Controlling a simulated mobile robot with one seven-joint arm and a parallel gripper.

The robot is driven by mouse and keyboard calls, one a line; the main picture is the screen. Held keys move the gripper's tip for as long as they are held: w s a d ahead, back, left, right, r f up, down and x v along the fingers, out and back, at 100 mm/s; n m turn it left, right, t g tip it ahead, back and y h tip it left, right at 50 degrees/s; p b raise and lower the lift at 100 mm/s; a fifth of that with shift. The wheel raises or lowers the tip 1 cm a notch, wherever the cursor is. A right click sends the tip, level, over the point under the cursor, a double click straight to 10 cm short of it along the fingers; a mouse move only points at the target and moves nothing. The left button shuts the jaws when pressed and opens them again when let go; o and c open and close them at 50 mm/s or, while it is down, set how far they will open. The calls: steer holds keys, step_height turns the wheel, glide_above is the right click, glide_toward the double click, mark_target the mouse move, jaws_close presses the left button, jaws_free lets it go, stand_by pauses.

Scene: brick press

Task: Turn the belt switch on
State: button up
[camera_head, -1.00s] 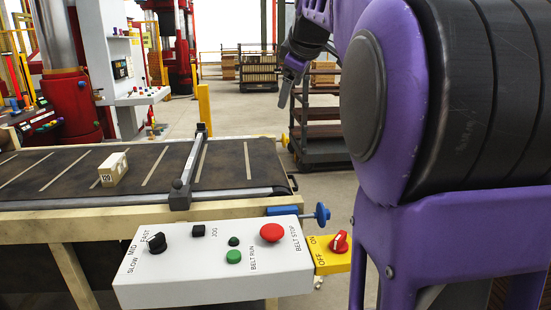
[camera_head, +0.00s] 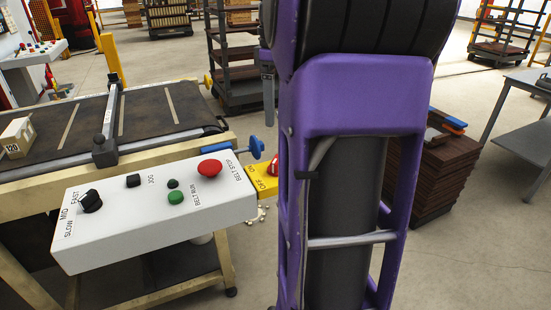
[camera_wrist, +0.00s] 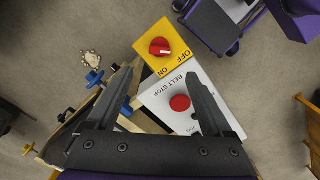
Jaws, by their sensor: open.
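The belt switch is a red rotary knob (camera_wrist: 160,46) on a yellow box (camera_wrist: 172,66) marked OFF and ON. In the head view the knob (camera_head: 272,168) shows just left of my purple arm, which partly covers the yellow box (camera_head: 262,183). I cannot tell for sure which mark the knob points to. My gripper (camera_wrist: 160,72) is open and empty. In the wrist view its fingers spread on either side below the knob, pointing toward the yellow box without visible contact. In the head view one grey finger (camera_head: 268,92) shows beside my arm; the rest is hidden.
A white control panel (camera_head: 150,210) adjoins the yellow box. It carries a red belt stop button (camera_head: 210,167), a green run button (camera_head: 176,197) and a black speed knob (camera_head: 91,200). A blue handwheel (camera_head: 256,147) sticks out nearby. The belt (camera_head: 75,135) carries a brick (camera_head: 17,138).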

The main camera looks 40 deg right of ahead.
step_height(320, 180, down, 13)
steer(key=b, duration=0.2)
steer(key=shift+r+b, duration=0.2)
steer(key=shift+b, duration=0.1)
jaws_close()
